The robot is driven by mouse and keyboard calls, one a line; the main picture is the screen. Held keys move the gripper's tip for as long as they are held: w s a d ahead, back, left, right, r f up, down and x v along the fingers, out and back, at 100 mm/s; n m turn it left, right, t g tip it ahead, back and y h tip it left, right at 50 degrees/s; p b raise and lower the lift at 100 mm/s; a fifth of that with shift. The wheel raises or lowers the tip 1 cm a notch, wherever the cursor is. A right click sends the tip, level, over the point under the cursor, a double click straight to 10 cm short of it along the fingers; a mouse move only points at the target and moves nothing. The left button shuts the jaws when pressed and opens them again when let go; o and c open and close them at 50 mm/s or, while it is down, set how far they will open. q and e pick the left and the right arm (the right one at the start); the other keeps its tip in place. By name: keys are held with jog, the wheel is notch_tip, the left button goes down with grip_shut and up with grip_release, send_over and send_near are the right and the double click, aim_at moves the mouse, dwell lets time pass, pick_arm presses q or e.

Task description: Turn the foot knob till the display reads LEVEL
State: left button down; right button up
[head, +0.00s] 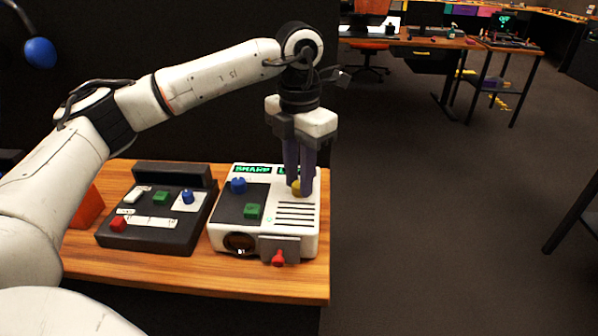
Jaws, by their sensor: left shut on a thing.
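A white device (226,207) with a dark panel stands at the right end of the wooden table. Its green display (252,169) reads SHARP at left; a second word starting with L is mostly hidden by my fingers. My left gripper (299,188) points straight down and is shut on a yellow knob (296,187) on the device's top, right of the dark panel. Only part of the knob shows between the dark fingers. The device also has a blue knob (238,185), a green button (253,211), a round lens (239,243) and a red lever (278,258). My right gripper is out of view.
A black control box (150,238) with red and green buttons and a blue knob stands left of the device. An orange object (88,208) is partly hidden by my arm. The table's right edge (325,270) is close to the device.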

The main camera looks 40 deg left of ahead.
pick_arm(q)
jog(key=shift+n, duration=0.5)
jog(key=c, duration=1.5)
grip_release()
notch_tip(320, 180, up, 10)
jog(key=shift+r+p, duration=0.2)
jog(key=shift+p, duration=0.35)
